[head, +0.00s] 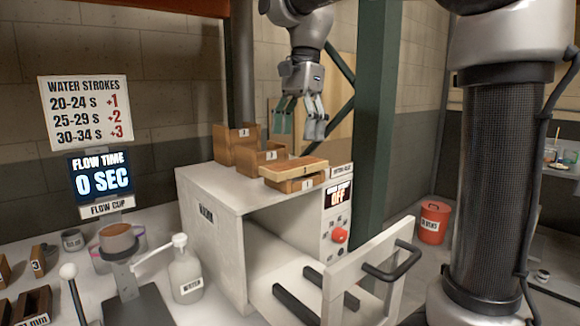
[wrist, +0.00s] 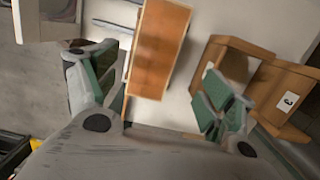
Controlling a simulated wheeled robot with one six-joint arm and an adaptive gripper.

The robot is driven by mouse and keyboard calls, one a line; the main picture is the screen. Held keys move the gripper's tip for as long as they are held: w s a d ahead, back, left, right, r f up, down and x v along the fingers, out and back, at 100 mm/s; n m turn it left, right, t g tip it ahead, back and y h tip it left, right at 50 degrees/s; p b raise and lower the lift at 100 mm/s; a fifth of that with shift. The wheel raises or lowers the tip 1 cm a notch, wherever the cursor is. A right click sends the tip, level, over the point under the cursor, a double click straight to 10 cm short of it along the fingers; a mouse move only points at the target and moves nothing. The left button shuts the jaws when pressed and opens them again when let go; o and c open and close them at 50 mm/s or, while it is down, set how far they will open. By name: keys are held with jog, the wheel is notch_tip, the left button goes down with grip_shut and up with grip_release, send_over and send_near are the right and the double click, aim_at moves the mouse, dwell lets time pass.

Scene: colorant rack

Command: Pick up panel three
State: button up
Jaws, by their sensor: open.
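A flat wooden panel (head: 293,169) lies across the front wooden holder (head: 297,184) on top of the white oven-like cabinet. The number on this panel is too small to read, so I cannot tell if it is panel three. In the wrist view a flat wooden panel (wrist: 158,48) lies between and beyond the fingers. My gripper (head: 299,128) hangs above the holders, fingers pointing down, apart from the panel. It is open and empty. It also shows in the wrist view (wrist: 153,88).
Two more numbered wooden holders stand behind, a tall one (head: 237,145) and a middle one (head: 262,159). The cabinet (head: 212,195) is open at the front, with a white handled door frame (head: 362,265) standing before it. A green post (head: 375,110) rises close right of the gripper.

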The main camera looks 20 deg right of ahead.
aim_at(295, 164)
jog(key=f, duration=0.4)
jog(key=s+f, duration=0.1)
jog(key=f, duration=0.1)
jog(key=shift+a, duration=0.3)
jog(key=c, duration=1.1)
